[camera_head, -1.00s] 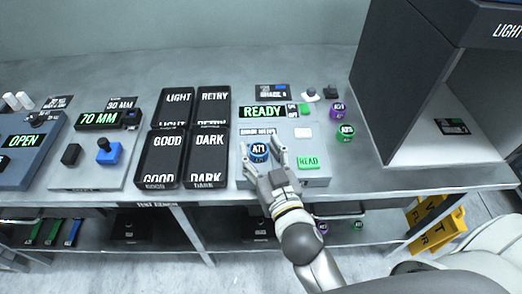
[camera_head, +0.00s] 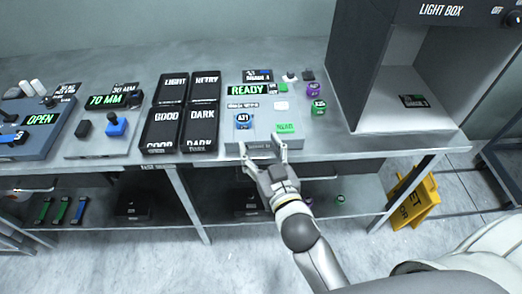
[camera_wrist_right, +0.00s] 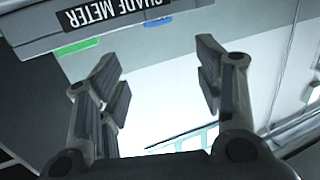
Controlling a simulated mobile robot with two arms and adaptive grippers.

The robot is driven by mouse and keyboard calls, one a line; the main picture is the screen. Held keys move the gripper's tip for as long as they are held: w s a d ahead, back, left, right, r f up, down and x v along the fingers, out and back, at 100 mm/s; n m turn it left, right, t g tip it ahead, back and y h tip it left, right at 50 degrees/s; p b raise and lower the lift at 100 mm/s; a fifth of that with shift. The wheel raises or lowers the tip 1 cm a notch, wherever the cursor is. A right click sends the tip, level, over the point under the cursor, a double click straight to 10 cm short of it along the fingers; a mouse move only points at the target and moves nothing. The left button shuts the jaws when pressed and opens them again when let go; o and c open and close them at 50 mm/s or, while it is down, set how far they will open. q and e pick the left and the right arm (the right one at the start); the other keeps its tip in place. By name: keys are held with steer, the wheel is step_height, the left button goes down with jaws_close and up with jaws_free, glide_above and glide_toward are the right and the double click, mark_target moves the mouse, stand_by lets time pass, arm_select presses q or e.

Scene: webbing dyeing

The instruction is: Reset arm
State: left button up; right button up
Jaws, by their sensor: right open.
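My right gripper (camera_head: 263,150) is open and empty at the front edge of the shade meter (camera_head: 262,144). In the right wrist view, my right gripper (camera_wrist_right: 158,75) has its fingers spread with nothing between them. The shade meter's lettered edge (camera_wrist_right: 115,14) lies beyond the fingertips. A blue-topped piece marked A71 (camera_head: 242,121) sits on the meter, apart from the fingers. The meter's display (camera_head: 249,90) reads READY, and a green READ button (camera_head: 286,128) is at its right. My left gripper is out of view.
Purple (camera_head: 313,89) and green (camera_head: 319,107) pieces stand right of the meter. Black bins (camera_head: 203,117) stand to its left, and a light box (camera_head: 414,70) at the right. Below is a shelf (camera_head: 225,206); a yellow floor sign (camera_head: 414,203) stands at the right.

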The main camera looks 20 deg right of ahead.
steer(key=s+d+f+g+h, duration=0.2)
steer(key=s+d+f+g, duration=0.4)
steer(key=f, duration=0.2)
steer(key=s+f+n+g+y, duration=0.1)
steer(key=s+f+g, duration=0.25)
steer(key=s, duration=0.35)
steer(key=s+f+g+y, duration=0.15)
steer(key=s+g, duration=0.25)
steer(key=s, duration=0.4)
step_height(320, 180, down, 26)
steer(key=s+f+g, duration=0.1)
steer(key=s+g, duration=0.1)
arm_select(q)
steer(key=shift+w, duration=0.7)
arm_select(e)
steer(key=s+d+f+n+h, duration=0.1)
steer(key=s+d+f, duration=0.2)
steer(key=s+f, duration=1.3)
steer(key=shift+s+g, duration=0.4)
steer(key=shift+g, duration=0.05)
